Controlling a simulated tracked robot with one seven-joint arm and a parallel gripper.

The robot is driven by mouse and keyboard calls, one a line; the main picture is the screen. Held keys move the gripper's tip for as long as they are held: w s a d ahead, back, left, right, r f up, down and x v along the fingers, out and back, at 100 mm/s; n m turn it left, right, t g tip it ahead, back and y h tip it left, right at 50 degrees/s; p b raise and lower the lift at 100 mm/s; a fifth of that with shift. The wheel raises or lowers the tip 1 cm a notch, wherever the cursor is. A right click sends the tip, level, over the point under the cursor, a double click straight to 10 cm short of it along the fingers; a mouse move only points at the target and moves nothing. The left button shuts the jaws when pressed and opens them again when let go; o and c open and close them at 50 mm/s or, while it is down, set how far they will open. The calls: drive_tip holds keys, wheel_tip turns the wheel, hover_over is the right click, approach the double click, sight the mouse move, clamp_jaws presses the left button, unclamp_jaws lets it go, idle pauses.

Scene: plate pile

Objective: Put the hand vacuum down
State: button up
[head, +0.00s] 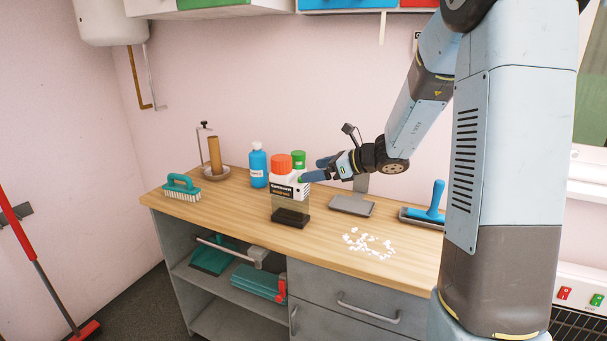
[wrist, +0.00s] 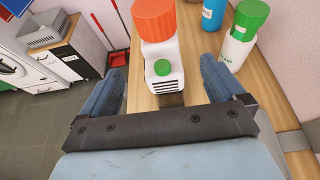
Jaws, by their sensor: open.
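The hand vacuum (head: 289,196) has an orange top, a white body with a dark label and a dark see-through lower part. It stands upright on the wooden worktop (head: 232,225). My gripper (head: 314,170) is open at its right, level with its upper body. In the wrist view the hand vacuum (wrist: 159,62), with a green button and dark slots, shows ahead and between my two spread blue fingers (wrist: 163,76). Gaps show on both sides, so the fingers do not grip it.
A blue bottle (head: 258,166) and a green-capped bottle (head: 298,160) stand behind the vacuum. A teal brush (head: 181,187) lies at the left. White crumbs (head: 369,244) are scattered at the right front, near a grey stand base (head: 351,206) and a blue-handled tool (head: 431,207).

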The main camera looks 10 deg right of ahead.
drive_tip(key=s+a+r+n+g+h, duration=0.1)
drive_tip(key=s+r+n+g+h, duration=0.15)
drive_tip(key=s+n, duration=0.6)
drive_tip(key=s+r+n+g+h, duration=0.2)
drive_tip(key=s+r+n, duration=0.25)
drive_tip(key=s, duration=0.65)
drive_tip(key=s+d+r+n+t+h, duration=0.2)
drive_tip(key=s+d+n+h, duration=0.4)
drive_tip(key=s+n, duration=0.5)
drive_tip(key=shift+s+d+r+n+t+h, duration=0.3)
drive_tip(key=shift+s+d+t+h, duration=0.05)
drive_tip(key=shift+s+d, duration=0.85)
